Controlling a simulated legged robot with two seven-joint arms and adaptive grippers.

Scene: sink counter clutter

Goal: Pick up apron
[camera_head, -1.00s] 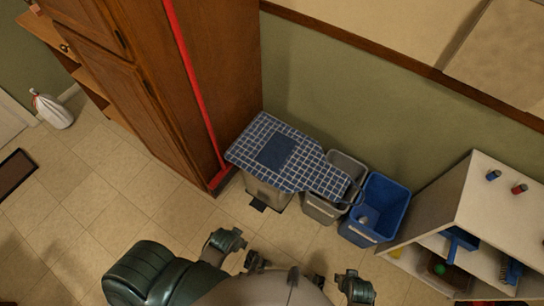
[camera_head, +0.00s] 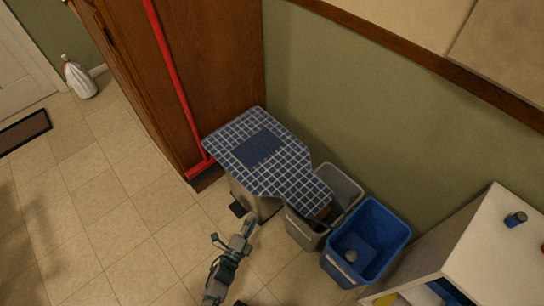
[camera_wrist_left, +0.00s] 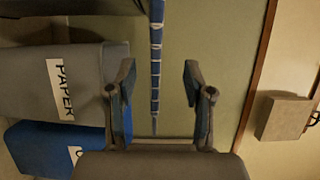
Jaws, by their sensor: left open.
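The apron (camera_head: 290,178) is blue with a white grid and a plain darker blue pocket. It lies flat over a step bin and partly over the grey bin beside it. In the left wrist view the apron (camera_wrist_left: 156,45) shows edge-on as a thin blue strip between the finger lines. My left gripper (camera_head: 246,228) is open and empty, just in front of the bin and near the apron's front edge. In the wrist view its two fingers (camera_wrist_left: 158,78) stand apart on either side of the strip; contact cannot be told. My right gripper is not in view.
The step bin (camera_head: 262,205) stands under the apron. The grey bin (camera_head: 303,229), labelled PAPER in the wrist view, and a blue bin (camera_head: 385,225) stand to its right. A wooden cabinet (camera_head: 200,75) and red pole (camera_head: 172,70) are left. A white shelf (camera_head: 490,245) is right.

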